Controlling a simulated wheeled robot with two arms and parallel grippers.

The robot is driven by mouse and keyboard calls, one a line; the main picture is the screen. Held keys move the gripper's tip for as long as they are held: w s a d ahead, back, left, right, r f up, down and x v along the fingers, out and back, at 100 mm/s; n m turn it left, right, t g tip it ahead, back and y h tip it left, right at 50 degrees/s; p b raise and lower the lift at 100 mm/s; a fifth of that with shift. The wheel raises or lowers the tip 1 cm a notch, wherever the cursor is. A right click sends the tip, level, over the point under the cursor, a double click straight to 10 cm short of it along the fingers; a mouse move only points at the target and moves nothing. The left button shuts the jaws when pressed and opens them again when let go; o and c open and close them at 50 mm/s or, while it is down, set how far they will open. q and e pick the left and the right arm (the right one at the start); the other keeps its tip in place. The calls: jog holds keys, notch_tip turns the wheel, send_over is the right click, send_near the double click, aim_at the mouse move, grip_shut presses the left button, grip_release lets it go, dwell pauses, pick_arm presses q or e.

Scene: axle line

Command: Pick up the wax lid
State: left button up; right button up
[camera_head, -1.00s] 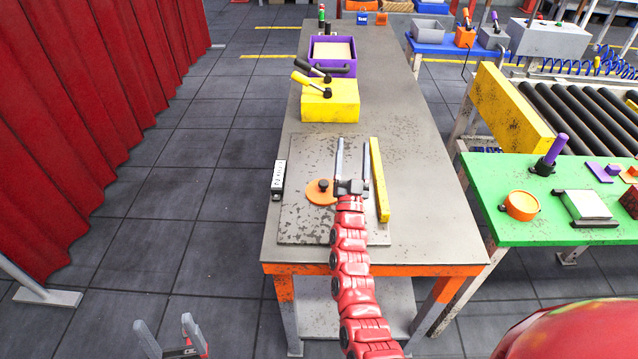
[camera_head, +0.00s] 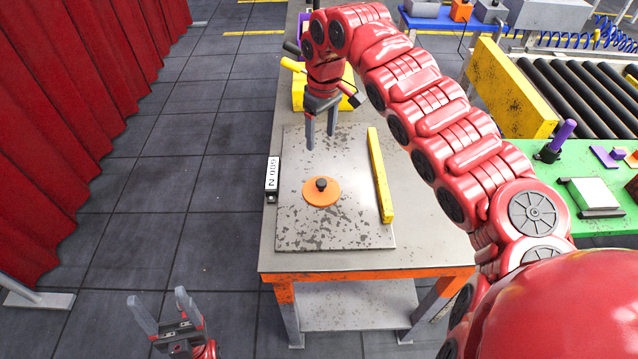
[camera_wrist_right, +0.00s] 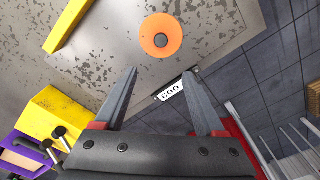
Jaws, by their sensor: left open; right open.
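The wax lid (camera_head: 315,197) is an orange disc with a black knob on top. It lies flat on a speckled grey plate (camera_head: 350,231) on the table. In the right wrist view the lid (camera_wrist_right: 151,36) is beyond the fingertips, up the picture and between their lines. My right gripper (camera_head: 321,138) is open and empty, pointing down above the far part of the plate, apart from the lid. It also shows in the right wrist view (camera_wrist_right: 160,82). My left gripper (camera_head: 163,302) is open and empty, low at the left, over the floor beside the table.
A yellow bar (camera_head: 381,176) lies along the plate's right side. A white label block marked 600 N (camera_head: 271,180) is at its left edge. A yellow box with levers (camera_wrist_right: 54,121) and a purple tray (camera_wrist_right: 22,157) stand farther back. A green table (camera_head: 600,222) is at right.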

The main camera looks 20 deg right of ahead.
jog(key=s, duration=0.1)
jog(key=p, duration=0.4)
send_over(322, 182)
jog(key=f, duration=1.1)
jog(key=shift+s+d+f, duration=0.2)
jog(key=shift+f, duration=0.2)
jog(key=shift+w+a+f+p, duration=0.1)
jog(key=shift+a+f+p, duration=0.05)
jog(key=shift+f+p, duration=0.3)
jog(key=f, duration=0.2)
jog(key=f+p, duration=0.1)
jog(key=shift+w+a, duration=0.15)
jog(key=shift+a, duration=0.1)
jog(key=shift+d+f, duration=0.15)
jog(key=shift+f, duration=0.55)
grip_shut()
